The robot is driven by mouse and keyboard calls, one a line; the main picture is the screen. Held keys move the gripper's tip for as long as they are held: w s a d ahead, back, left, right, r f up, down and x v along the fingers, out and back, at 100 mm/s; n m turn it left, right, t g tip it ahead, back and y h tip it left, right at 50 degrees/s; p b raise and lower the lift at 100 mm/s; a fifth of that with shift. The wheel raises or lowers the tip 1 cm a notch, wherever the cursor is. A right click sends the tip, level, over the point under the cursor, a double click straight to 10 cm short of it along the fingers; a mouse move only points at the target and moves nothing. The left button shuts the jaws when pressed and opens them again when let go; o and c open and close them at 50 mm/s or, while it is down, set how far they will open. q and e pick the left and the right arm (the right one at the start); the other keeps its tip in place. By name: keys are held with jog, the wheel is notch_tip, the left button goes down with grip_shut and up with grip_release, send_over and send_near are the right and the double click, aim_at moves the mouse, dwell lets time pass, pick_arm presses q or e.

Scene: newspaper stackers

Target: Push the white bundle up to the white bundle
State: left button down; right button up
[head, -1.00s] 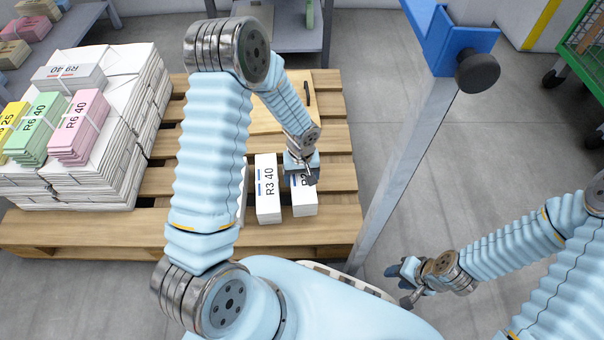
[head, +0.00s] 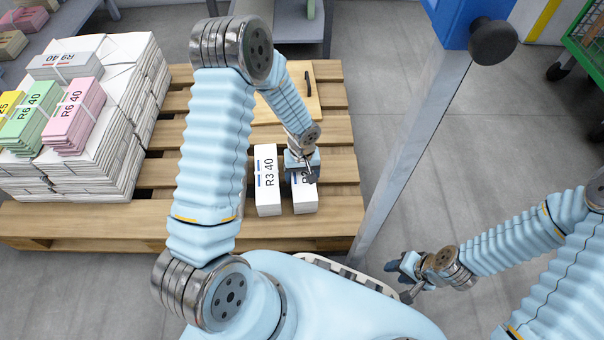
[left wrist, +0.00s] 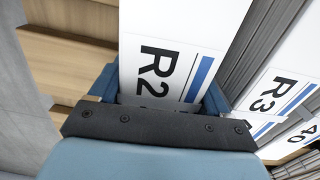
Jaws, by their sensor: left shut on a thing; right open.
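A white bundle marked R2 (head: 305,204) lies on the wooden pallet (head: 340,205). My left gripper (head: 302,178) is shut on it from above. In the left wrist view the fingers (left wrist: 158,95) sit on either side of the R2 bundle (left wrist: 185,35). A white bundle marked R3 40 (head: 267,185) lies just left of it, roughly parallel, with a narrow gap between them. It shows at the right of the left wrist view (left wrist: 275,95). My right gripper (head: 402,280) is open and empty, low at the right, away from the bundles.
A large white stack (head: 125,75) with pink (head: 72,112), green (head: 30,120) and grey (head: 65,65) bundles stands on the pallet's left. A light wooden board (head: 290,95) lies behind. A metal post (head: 410,140) stands to the right. Bare floor lies beyond it.

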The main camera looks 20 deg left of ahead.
pick_arm(q)
jog(key=shift+f, duration=0.1)
dwell(0.3)
grip_release()
notch_tip(320, 180, up, 14)
jog(key=p, duration=0.2)
jog(key=shift+p, duration=0.35)
jog(key=shift+f, duration=0.1)
